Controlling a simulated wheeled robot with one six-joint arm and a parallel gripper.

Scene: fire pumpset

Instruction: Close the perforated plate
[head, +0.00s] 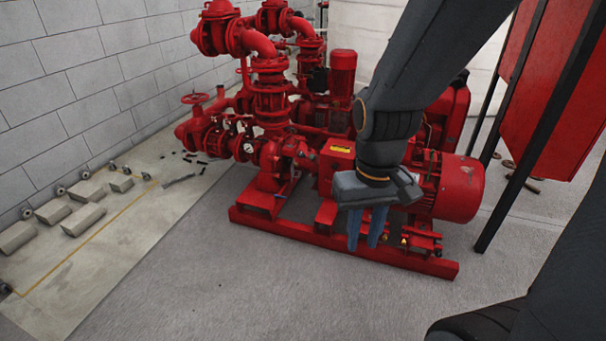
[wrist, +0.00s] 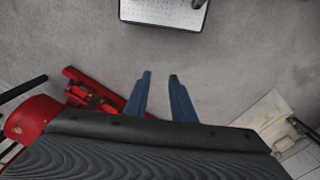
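The red pumpset (head: 270,160) stands on its red base frame (head: 270,222) in the head view. I cannot make out a perforated plate on it for certain; my arm hides part of the pumpset. My gripper (head: 363,246) points down in front of the pumpset, its two blue fingers apart with nothing between them. In the wrist view the fingers (wrist: 160,75) are also apart over bare grey floor. Part of the red base frame (wrist: 92,95) shows left of them there.
A red motor (head: 465,188) ends the pumpset at the right. A red panel (head: 555,90) on black posts stands farther right. Pale blocks (head: 85,220) lie along the grey block wall (head: 85,75) at left. The grey floor (head: 200,290) in front is clear.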

